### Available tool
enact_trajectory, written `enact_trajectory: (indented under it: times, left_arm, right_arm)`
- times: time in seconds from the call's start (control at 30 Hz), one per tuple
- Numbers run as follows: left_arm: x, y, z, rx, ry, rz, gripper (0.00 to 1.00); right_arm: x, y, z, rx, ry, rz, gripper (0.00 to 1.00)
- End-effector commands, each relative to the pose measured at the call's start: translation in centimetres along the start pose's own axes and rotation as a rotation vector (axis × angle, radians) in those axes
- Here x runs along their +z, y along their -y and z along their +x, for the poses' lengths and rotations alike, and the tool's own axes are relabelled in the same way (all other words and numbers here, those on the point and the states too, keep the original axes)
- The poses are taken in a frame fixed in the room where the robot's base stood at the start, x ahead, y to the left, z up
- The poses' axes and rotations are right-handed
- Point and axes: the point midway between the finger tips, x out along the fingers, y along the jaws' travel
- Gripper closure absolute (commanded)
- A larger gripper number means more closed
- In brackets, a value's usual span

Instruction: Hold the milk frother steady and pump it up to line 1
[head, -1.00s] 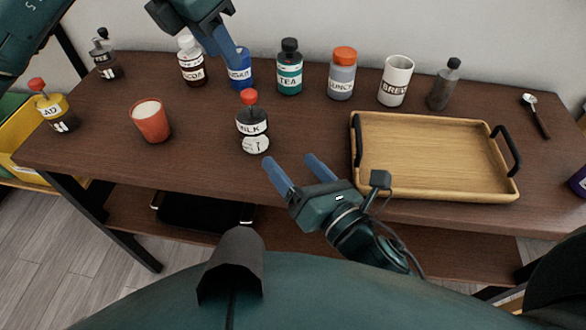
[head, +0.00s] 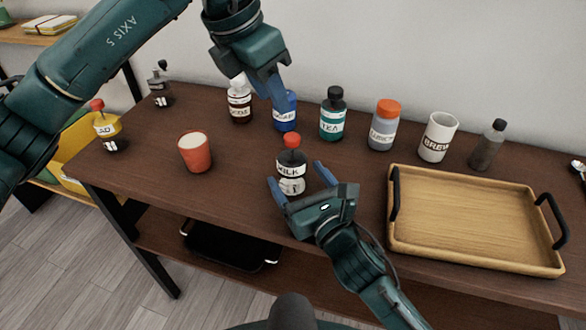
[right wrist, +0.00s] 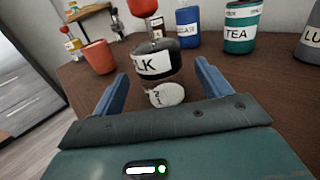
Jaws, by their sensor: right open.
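The milk frother (head: 291,168), a dark jar with a MILK label, a round dial-like white patch and a red knob on top, stands upright on the brown table. In the right wrist view the frother (right wrist: 155,62) stands ahead between the two blue fingers. My right gripper (head: 301,182) is open, with one finger toward each side of the frother's lower body; contact cannot be made out. My left gripper (head: 277,104) points down above and behind the frother, in front of the blue jar; its finger opening cannot be told.
A red cup (head: 195,155) stands left of the frother. A blue jar (head: 287,118), a TEA jar (head: 333,122), an orange-lidded jar (head: 384,128) and a white mug (head: 437,140) line the back. A wooden tray (head: 475,215) lies right.

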Motion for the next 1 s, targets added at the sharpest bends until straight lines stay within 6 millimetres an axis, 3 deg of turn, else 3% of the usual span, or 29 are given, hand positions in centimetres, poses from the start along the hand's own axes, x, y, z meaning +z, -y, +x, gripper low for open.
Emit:
enact_trajectory:
  times: [0.23,0.6,1.0]
  left_arm:
    - [0.0,0.0,0.0,0.000,0.000,0.000,0.64]
    - [0.0,0.0,0.0,0.000,0.000,0.000,0.64]
    - [0.0,0.0,0.0,0.000,0.000,0.000,0.64]
  right_arm:
    - [0.1,0.0,2.9,-0.001,0.001,0.002,0.23]
    - [0.0,0.0,3.4,0.000,0.001,0.001,0.23]
    - [0.0,0.0,3.3,0.000,0.000,0.001,0.55]
